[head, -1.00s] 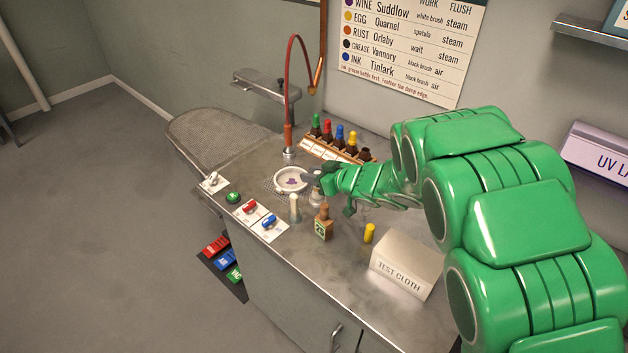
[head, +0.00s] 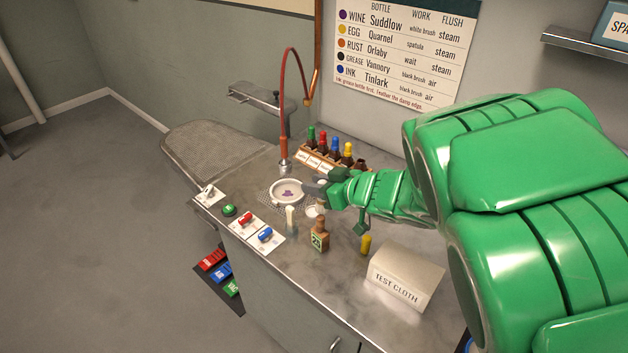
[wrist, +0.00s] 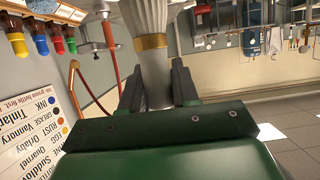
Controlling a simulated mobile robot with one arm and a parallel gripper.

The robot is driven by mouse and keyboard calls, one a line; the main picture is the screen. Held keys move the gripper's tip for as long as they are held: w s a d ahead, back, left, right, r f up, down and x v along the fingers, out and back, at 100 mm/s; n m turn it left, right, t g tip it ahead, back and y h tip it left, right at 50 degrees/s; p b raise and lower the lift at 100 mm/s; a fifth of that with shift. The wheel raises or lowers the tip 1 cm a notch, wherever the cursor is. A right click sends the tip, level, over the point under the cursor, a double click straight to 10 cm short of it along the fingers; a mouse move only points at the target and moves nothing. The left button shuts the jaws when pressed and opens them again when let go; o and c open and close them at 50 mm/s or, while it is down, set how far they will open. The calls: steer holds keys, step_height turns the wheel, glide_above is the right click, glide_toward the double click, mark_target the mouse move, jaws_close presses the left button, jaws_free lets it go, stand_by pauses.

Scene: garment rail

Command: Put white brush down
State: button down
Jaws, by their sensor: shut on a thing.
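My gripper (wrist: 157,88) is shut on the white brush (wrist: 152,42). In the wrist view the brush's grey handle sits between both fingers, with a gold band and pale flared bristles beyond them. In the head view my gripper (head: 326,189) is over the metal counter (head: 290,268), just right of a round white dish (head: 273,190) with a purple stain. The brush is hard to make out in the head view. A small pale round object (head: 314,210) shows just below my gripper.
A pale upright object (head: 291,219), a brown bottle (head: 319,236) and a yellow cylinder (head: 366,244) stand in front of my gripper. A white TEST CLOTH block (head: 405,277) is at right. Capped bottles (head: 335,148) stand in a rack behind. Switches (head: 247,218) line the left edge.

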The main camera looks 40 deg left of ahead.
steer(key=shift+s+d+r, duration=0.5)
steer(key=shift+s+d, duration=0.1)
steer(key=shift+d, duration=0.25)
steer(key=shift+s+d+r, duration=0.45)
steer(key=shift+s+d, duration=0.15)
steer(key=shift+d, duration=0.2)
